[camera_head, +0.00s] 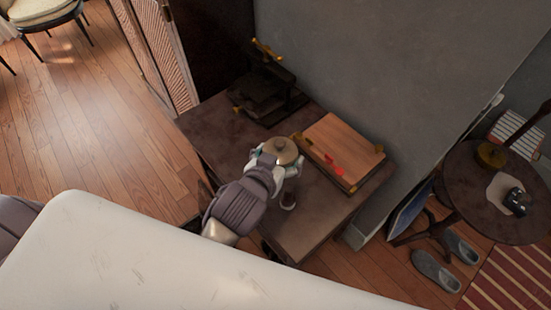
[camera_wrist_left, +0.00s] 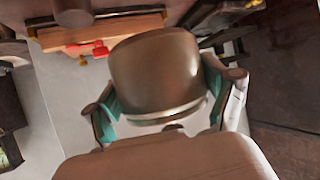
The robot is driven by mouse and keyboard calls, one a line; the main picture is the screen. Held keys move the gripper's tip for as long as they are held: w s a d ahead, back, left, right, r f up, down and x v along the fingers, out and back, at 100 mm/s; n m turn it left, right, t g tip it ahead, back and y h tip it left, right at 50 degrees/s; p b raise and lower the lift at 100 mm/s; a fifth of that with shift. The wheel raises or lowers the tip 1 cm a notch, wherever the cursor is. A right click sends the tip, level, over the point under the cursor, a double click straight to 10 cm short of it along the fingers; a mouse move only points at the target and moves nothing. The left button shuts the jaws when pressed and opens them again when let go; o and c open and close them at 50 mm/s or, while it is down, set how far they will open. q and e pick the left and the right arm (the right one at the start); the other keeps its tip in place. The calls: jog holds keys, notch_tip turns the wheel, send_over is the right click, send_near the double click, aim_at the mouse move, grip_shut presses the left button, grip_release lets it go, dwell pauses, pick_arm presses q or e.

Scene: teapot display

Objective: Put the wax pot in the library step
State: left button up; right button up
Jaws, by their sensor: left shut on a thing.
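My left gripper (camera_head: 277,167) is shut on a rounded brownish pot (camera_head: 283,150), which I take to be the wax pot. The pot is over the dark table, beside the wooden board; I cannot tell whether its base touches the tabletop. In the left wrist view, the pot (camera_wrist_left: 155,70) sits between the teal-padded fingers of the left gripper (camera_wrist_left: 165,108). The fingers hide part of its sides. I cannot surely tell which thing is the library step; a round dark wooden stand (camera_head: 470,190) is at the right. My right gripper is not in view.
The dark table (camera_head: 310,235) bears a dark press (camera_head: 265,90) and a wooden board (camera_head: 340,147) with a red item (camera_head: 333,165). The round stand bears a brass pot (camera_head: 491,155), a cloth and a black object (camera_head: 516,201). Grey shoes (camera_head: 436,270) lie on the floor.

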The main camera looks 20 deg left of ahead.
pick_arm(q)
jog(key=shift+w+a+f, duration=0.2)
jog(key=w+a+f, duration=0.1)
jog(key=a+f, duration=0.1)
jog(key=a, duration=0.1)
jog(key=w+a+f, duration=0.2)
jog(key=a, duration=0.1)
jog(key=w+a+f, duration=0.1)
jog(key=a+f, duration=0.1)
jog(key=a, duration=0.1)
jog(key=shift+w+a+f+p, duration=0.1)
jog(key=shift+w+a+p, duration=0.2)
jog(key=shift+w+a, duration=0.05)
jog(key=shift+a+f, duration=0.15)
jog(key=shift+f, duration=0.05)
jog(key=shift+w+f, duration=0.1)
jog(key=shift+f, duration=1.85)
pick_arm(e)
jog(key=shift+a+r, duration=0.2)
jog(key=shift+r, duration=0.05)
pick_arm(q)
jog(key=shift+f, duration=0.2)
jog(key=o, duration=1.4)
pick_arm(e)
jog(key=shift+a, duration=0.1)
